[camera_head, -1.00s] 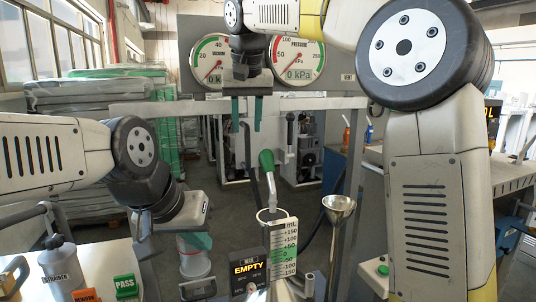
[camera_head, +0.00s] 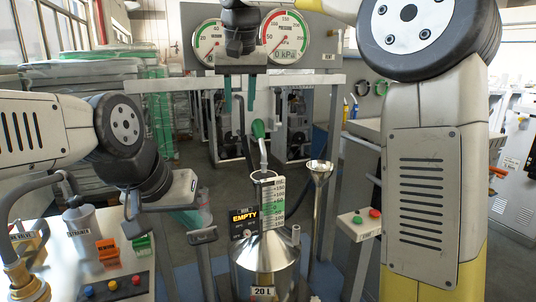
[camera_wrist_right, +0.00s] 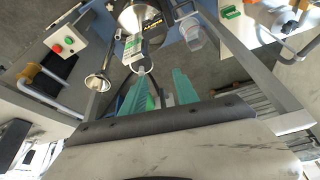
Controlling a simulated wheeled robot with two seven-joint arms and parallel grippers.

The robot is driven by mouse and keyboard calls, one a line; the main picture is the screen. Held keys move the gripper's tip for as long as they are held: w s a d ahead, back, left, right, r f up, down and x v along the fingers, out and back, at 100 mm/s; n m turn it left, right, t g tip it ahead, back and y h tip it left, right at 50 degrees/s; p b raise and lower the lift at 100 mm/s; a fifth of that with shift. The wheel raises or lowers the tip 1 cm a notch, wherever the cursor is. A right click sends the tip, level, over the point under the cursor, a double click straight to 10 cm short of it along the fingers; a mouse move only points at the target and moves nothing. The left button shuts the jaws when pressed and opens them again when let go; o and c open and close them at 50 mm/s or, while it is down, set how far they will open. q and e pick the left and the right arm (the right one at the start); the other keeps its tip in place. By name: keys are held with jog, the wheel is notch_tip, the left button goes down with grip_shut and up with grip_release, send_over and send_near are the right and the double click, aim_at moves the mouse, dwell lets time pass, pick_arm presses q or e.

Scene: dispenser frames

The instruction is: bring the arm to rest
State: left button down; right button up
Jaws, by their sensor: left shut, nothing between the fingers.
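My right gripper (camera_head: 239,94) hangs in the upper middle of the head view, its two teal fingers pointing down and apart, with nothing between them. In the right wrist view, its fingers (camera_wrist_right: 158,92) are also apart. My left gripper (camera_head: 186,217) is at the lower left of the head view, partly hidden behind its own wrist; it is shut and empty. The shiny 20 L vessel (camera_head: 265,262) stands below the right gripper, with an EMPTY display (camera_head: 244,217) and a green-handled nozzle (camera_head: 258,130) above it.
A bench at left carries a strainer canister (camera_head: 80,217) and orange and green blocks (camera_head: 139,244). A funnel (camera_head: 319,172) and a button box (camera_head: 359,224) stand right of the vessel. A metal crossbar (camera_head: 300,79) runs behind the right gripper, below two gauges (camera_head: 283,38).

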jog(key=s+d+f, duration=0.3)
jog(key=s+d, duration=0.2)
jog(key=d, duration=0.3)
jog(key=s+d+f, duration=0.4)
jog(key=s+d, duration=0.2)
jog(key=d, duration=0.1)
jog(key=s+d+f+t, duration=0.1)
jog(key=s+d+f, duration=0.2)
jog(key=s+f, duration=0.2)
jog(key=s+d+f+m+y, duration=0.1)
jog(key=s+d+f, duration=0.2)
jog(key=s+f, duration=0.3)
jog(key=shift+f+m+t, duration=0.15)
jog(key=shift+m+t, duration=0.15)
jog(key=shift+t, duration=0.1)
jog(key=shift+d, duration=0.1)
dwell(0.3)
